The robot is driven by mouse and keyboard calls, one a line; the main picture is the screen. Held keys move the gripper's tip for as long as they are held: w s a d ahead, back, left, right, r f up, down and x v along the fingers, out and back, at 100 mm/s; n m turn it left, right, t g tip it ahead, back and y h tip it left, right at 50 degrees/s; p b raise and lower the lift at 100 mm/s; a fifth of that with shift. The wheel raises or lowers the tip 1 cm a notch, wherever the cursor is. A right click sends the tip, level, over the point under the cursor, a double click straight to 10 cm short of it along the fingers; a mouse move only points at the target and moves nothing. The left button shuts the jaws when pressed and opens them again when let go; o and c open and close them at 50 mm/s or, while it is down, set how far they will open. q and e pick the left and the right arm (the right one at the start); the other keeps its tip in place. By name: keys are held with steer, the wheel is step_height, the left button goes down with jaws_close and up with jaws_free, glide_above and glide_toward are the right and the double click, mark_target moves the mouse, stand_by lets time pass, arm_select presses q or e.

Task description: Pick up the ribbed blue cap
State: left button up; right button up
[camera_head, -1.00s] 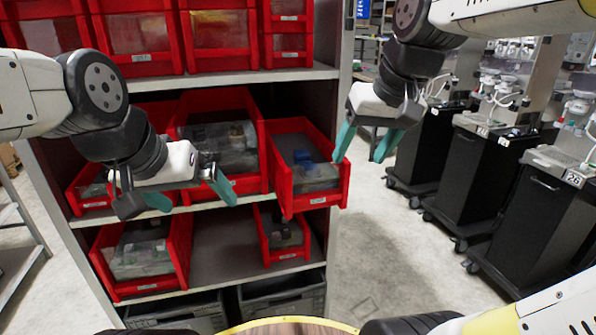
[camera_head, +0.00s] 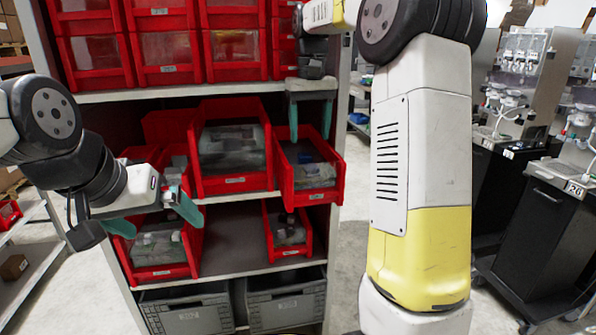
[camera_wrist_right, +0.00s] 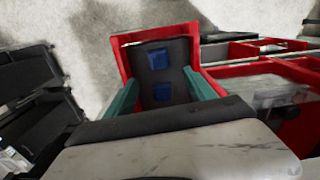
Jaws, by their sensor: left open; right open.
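Two small blue pieces, the upper one (camera_wrist_right: 158,59) and the lower one (camera_wrist_right: 163,91), lie on the dark floor of a red bin (camera_wrist_right: 128,52) in the right wrist view. I cannot make out ribs on either, so I cannot tell which is the ribbed blue cap. My right gripper (camera_head: 311,128) is open and empty, fingers pointing down over this bin. My left gripper (camera_head: 140,217) is open and empty before the shelf's left side.
A larger red bin (camera_head: 233,186) stands left of it, with more red bins (camera_head: 160,272) below and above. Grey crates (camera_head: 287,308) fill the bottom. My right arm hides part of the right side. Black carts (camera_head: 520,215) stand further right.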

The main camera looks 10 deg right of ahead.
step_height(320, 180, down, 8)
steer(key=shift+f, duration=0.1)
stand_by(0.4)
jaws_close()
